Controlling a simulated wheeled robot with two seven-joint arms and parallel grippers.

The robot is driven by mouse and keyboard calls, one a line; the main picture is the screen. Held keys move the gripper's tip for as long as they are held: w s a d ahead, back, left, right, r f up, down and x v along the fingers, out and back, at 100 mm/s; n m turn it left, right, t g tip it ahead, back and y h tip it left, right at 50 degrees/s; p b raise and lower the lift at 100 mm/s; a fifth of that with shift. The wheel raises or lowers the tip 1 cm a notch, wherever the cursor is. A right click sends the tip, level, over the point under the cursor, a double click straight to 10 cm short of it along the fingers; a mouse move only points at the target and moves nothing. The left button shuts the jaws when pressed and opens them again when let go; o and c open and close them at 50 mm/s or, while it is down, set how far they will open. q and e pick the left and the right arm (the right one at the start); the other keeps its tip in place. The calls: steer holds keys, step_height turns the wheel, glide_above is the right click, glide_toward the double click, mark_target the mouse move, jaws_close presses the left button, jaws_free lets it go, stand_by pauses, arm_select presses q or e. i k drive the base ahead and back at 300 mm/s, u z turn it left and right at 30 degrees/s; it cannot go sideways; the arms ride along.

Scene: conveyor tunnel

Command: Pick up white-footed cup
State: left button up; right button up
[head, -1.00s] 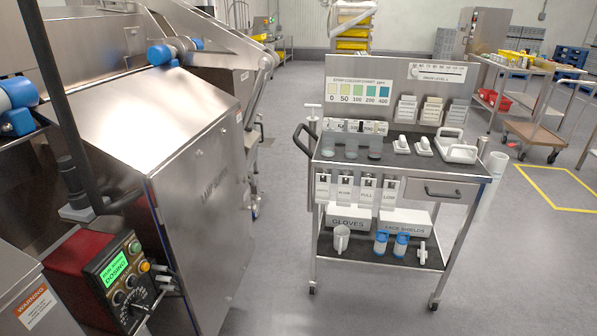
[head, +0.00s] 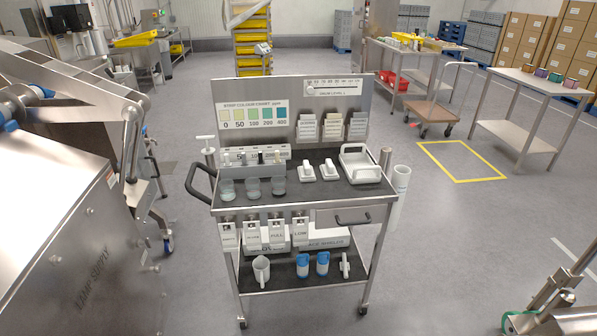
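Three clear cups stand in a row on the dark top of the steel cart: a left cup (head: 227,189), a middle cup (head: 252,188) and a right cup (head: 278,186). They are too small to tell whether any has a white foot. Small coloured cups (head: 540,73) also stand on the far right table (head: 515,78); their feet cannot be made out either. Neither of my grippers can be made out in the head view.
The cart (head: 300,205) also holds white scoops (head: 318,170), a white tray (head: 360,163) and an upright chart board (head: 255,110). A jug (head: 261,270) and blue-white bottles (head: 302,264) are below. A steel machine (head: 85,255) stands left.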

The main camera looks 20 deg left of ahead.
mark_target(226, 188)
steer(key=z, duration=0.05)
steer(key=i, duration=1.5)
steer(key=u, duration=0.65)
